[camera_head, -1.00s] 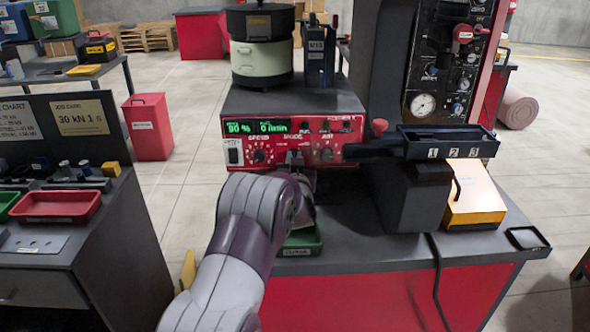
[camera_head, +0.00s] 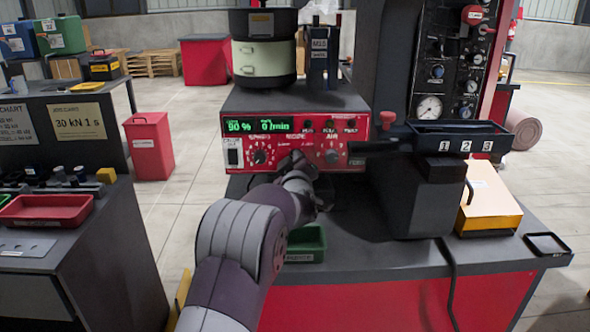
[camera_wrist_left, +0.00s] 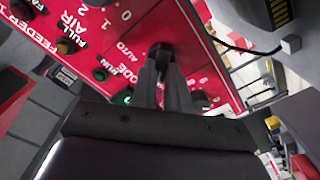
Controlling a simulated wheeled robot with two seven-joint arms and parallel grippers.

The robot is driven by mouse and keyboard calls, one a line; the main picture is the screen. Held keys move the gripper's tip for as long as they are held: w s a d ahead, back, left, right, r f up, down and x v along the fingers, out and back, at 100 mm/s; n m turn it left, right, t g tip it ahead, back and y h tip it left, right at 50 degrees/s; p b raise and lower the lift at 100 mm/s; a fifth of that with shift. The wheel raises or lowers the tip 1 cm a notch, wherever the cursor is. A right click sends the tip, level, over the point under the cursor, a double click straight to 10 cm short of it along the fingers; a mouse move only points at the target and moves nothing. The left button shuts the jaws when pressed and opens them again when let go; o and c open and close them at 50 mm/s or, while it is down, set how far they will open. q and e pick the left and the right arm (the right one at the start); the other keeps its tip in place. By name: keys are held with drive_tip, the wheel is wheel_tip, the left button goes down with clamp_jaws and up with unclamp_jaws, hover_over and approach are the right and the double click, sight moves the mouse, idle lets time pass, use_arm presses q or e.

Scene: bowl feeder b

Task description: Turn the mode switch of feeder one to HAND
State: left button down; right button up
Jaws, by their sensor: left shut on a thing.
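Feeder one's red control panel (camera_head: 205,155) stands on the bench, with a green display reading 90 % and 0 /min. The mode switch (camera_wrist_left: 160,49) is a dark knob beside the MODE and AUTO lettering in the wrist view. My left gripper (camera_head: 297,160) is at the panel under the MODE label, and its jaws (camera_wrist_left: 163,72) are shut on the switch knob. The jaws mostly cover the knob, so I cannot tell which position it points to. My right gripper is in neither view.
The speed knob (camera_head: 260,157) is left of the gripper and the air knob (camera_head: 332,156) right of it. A green tray (camera_head: 306,246) sits below the panel. A dark tray numbered 1 2 3 (camera_head: 460,143) and a yellow box (camera_head: 490,205) stand right.

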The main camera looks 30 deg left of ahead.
use_arm(q)
drive_tip(key=shift+n+b, duration=0.3)
drive_tip(key=shift+n, duration=0.1)
idle(0.3)
drive_tip(key=c, duration=1.1)
unclamp_jaws()
drive_tip(key=shift+s, duration=0.1)
drive_tip(key=v, duration=1.2)
drive_tip(key=shift+s+d+f, duration=0.1)
drive_tip(key=shift+s+d, duration=0.05)
